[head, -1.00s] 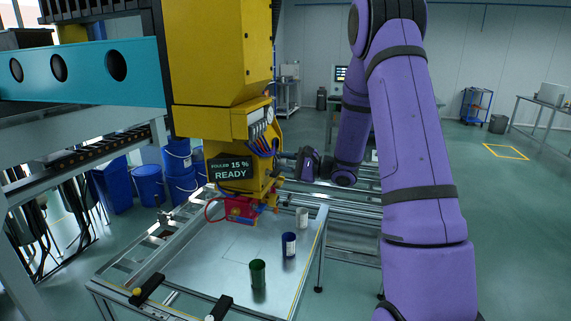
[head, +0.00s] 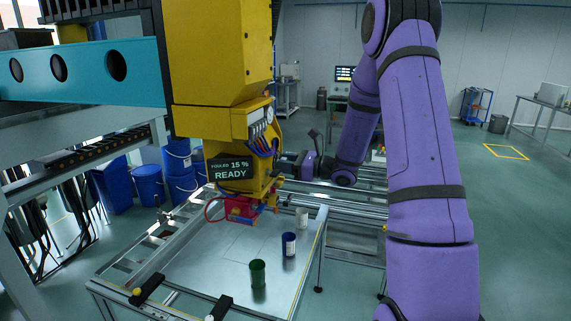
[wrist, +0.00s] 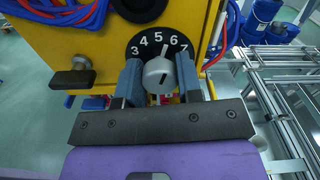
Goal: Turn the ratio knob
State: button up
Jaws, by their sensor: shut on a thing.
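The ratio knob (wrist: 157,78) is a round grey knob on a black dial (wrist: 150,42) with white numbers, 3 to 7 showing. My gripper (wrist: 158,65) is shut on the knob, one blue-grey finger on each side. In the head view my gripper (head: 285,165) reaches the right side of the yellow machine head (head: 217,55); the knob is hidden there. A display (head: 231,168) on the machine reads 15 % and READY.
A black lever (wrist: 73,77) sits left of the dial; blue and red hoses (wrist: 62,12) run above it. Below the machine, a green cup (head: 258,274), a blue cup (head: 289,245) and a white cup (head: 302,218) stand on a metal table (head: 200,262). Open floor lies right.

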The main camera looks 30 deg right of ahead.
jog(key=m, duration=0.4)
jog(key=shift+m, duration=2.1)
jog(key=o, duration=0.9)
jog(key=shift+s+d, duration=0.1)
jog(key=v, duration=1)
jog(key=shift+s+d, duration=0.2)
jog(key=shift+s, duration=0.05)
